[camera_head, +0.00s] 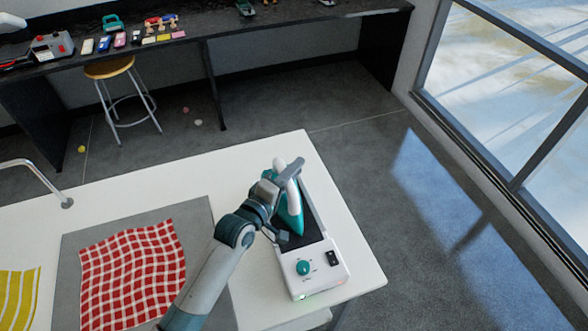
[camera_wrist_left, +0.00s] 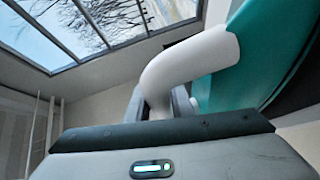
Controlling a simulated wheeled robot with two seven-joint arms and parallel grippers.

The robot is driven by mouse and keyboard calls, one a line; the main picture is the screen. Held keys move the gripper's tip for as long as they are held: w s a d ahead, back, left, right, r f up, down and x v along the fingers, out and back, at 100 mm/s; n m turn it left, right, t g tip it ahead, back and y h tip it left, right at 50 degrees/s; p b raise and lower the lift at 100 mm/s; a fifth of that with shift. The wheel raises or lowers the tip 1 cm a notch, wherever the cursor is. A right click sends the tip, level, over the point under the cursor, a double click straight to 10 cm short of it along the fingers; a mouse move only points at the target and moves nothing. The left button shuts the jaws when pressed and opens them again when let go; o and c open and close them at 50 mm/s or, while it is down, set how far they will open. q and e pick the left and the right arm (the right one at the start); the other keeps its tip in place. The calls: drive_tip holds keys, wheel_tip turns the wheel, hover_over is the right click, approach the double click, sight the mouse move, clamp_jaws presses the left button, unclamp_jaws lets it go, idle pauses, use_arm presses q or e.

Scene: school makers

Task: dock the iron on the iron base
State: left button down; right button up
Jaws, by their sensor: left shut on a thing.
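The iron (camera_head: 289,208) is teal with a white handle. It is over the dark plate of the iron base (camera_head: 320,279), a white unit with a teal knob at its front. Whether the iron rests fully on the plate or is slightly above it, I cannot tell. My left gripper (camera_head: 285,176) is shut on the iron's white handle. In the left wrist view the white handle (camera_wrist_left: 190,62) rises from between the fingers, with the teal body (camera_wrist_left: 245,75) at the right. My right gripper is not in view.
A red checked cloth (camera_head: 130,275) lies on a grey mat (camera_head: 205,230) left of my arm, with a yellow cloth (camera_head: 18,298) further left. The white table (camera_head: 345,235) ends just right of the base. A stool (camera_head: 108,68) and dark bench stand behind.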

sight(288, 192)
use_arm(q)
drive_tip(key=shift+f+b, duration=0.35)
drive_tip(key=shift+f, duration=0.15)
idle(0.9)
drive_tip(key=c, duration=1.8)
unclamp_jaws()
drive_tip(key=shift+c, duration=0.2)
drive_tip(key=shift+f, duration=0.2)
drive_tip(key=shift+p+v, duration=0.6)
drive_tip(key=shift+v, duration=0.4)
drive_tip(key=shift+p+v, duration=0.85)
drive_tip(key=shift+v, duration=0.8)
drive_tip(key=p+v, duration=0.2)
drive_tip(key=v, duration=0.3)
drive_tip(key=shift+s+a+r, duration=0.1)
drive_tip(key=shift+s+a, duration=0.15)
drive_tip(key=shift+s, duration=0.05)
drive_tip(key=shift+s, duration=0.15)
